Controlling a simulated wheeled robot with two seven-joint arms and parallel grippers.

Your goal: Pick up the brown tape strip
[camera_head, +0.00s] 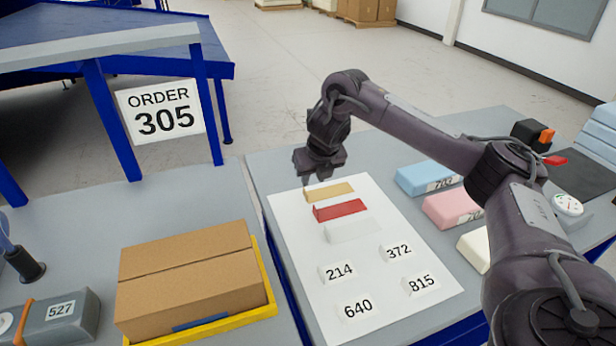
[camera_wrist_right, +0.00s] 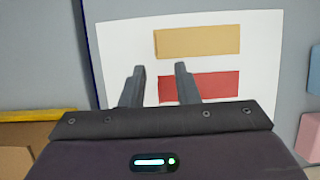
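The brown tape strip (camera_head: 330,192) is a tan bar lying at the far end of the white sheet (camera_head: 299,231). It also shows in the right wrist view (camera_wrist_right: 198,42), ahead of the fingertips. A red strip (camera_head: 341,210) and a white strip (camera_head: 352,231) lie in front of it. My right gripper (camera_head: 306,181) is at the left end of the brown strip. In the right wrist view its two fingers (camera_wrist_right: 160,68) are apart with nothing between them; the red strip (camera_wrist_right: 205,86) is partly behind the right finger. My left gripper is not in view.
Number labels, such as 214 (camera_head: 339,272), lie on the sheet. Blue (camera_head: 415,177), pink (camera_head: 448,207) and cream (camera_head: 472,248) foam blocks stand to the right. A cardboard box (camera_head: 185,265) sits in a yellow tray (camera_head: 268,286) at left. An ORDER 305 sign (camera_head: 162,112) hangs behind.

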